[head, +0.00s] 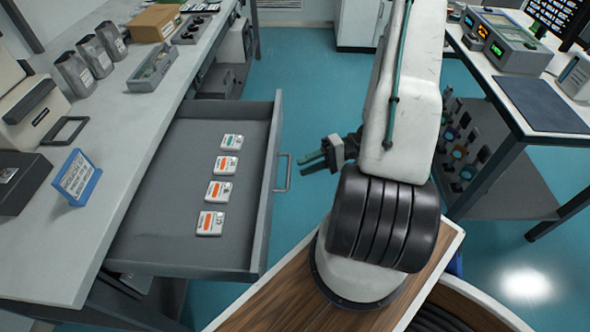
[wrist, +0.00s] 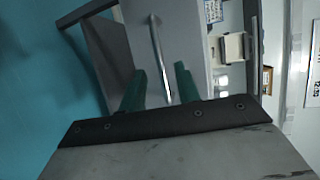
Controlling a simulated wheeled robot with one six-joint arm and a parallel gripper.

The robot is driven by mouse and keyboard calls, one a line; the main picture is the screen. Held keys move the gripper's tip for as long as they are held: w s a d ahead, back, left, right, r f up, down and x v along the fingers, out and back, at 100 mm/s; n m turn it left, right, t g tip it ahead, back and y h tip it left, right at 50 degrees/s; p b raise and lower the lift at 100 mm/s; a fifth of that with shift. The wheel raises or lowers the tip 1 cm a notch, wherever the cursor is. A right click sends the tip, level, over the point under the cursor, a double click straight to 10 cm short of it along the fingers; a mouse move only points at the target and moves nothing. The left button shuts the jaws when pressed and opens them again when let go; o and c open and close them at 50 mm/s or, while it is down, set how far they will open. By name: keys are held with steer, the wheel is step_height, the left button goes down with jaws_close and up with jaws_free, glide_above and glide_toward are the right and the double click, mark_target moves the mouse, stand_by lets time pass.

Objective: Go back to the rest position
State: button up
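My gripper (head: 302,165) is open, with its two green fingers apart and nothing held between them. It is just right of the handle (head: 287,173) of a grey drawer (head: 145,232), with a small gap in the head view. The drawer is pulled out, and several small white boxes with orange or teal labels (head: 221,191) lie in a row inside. In the wrist view, the fingers of my gripper (wrist: 160,80) point toward the drawer, and the metal handle (wrist: 157,45) shows between them. I cannot tell the exact distance there.
The left bench (head: 60,245) carries grey pouches (head: 75,73), a blue-framed sign (head: 77,178) and a tray (head: 153,68). The right table (head: 478,68) holds instruments (head: 507,45) and a dark mat (head: 541,104). Blue floor (head: 310,85) is clear between them.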

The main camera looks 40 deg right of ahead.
steer(key=shift+v, duration=0.8)
steer(key=s+a+r+n+g+h, duration=0.1)
steer(key=a+r+h, duration=0.4)
steer(key=r, duration=0.6)
steer(key=s+a+r+n+g+h, duration=0.2)
steer(key=s+a+r+h, duration=0.2)
steer(key=r, duration=0.7)
steer(key=s+a+r+n+g+h, duration=0.2)
steer(key=a+r+h, duration=0.3)
steer(key=a+r, duration=0.3)
step_height(320, 180, up, 3)
steer(key=shift+s+a+r+n+h, duration=0.1)
steer(key=shift+s+a+n+h, duration=0.25)
steer(key=shift+s, duration=0.4)
